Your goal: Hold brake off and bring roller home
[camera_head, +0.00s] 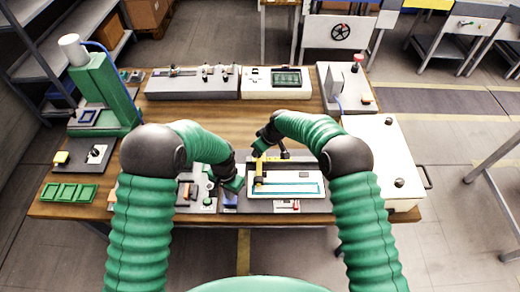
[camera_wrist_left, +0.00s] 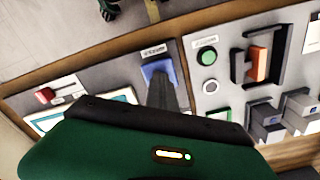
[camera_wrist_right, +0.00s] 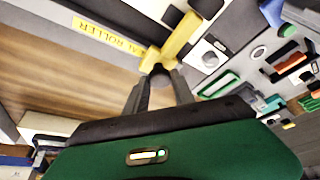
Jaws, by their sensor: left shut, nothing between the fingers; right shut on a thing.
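The roller rig (camera_head: 310,203) sits at the table's front middle, with a white plate (camera_head: 310,178) framed in teal. A yellow bar (camera_head: 258,172) stands at the plate's left end; the right wrist view shows a yellow piece (camera_wrist_right: 182,42) and a yellow label strip ending in "ROLLER" (camera_wrist_right: 105,36). My right gripper (camera_wrist_right: 160,80) is shut on a dark round knob (camera_wrist_right: 160,97) beside the yellow piece. My left gripper (camera_wrist_left: 168,88) is shut and empty, its tips down at a blue pad (camera_wrist_left: 158,71), apparently touching it. The pad's small label is unreadable.
A green stand (camera_head: 105,90) is at the left, grey consoles (camera_head: 192,82) at the back, a white cabinet (camera_head: 385,150) at the right. Bare wood lies behind the rig.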

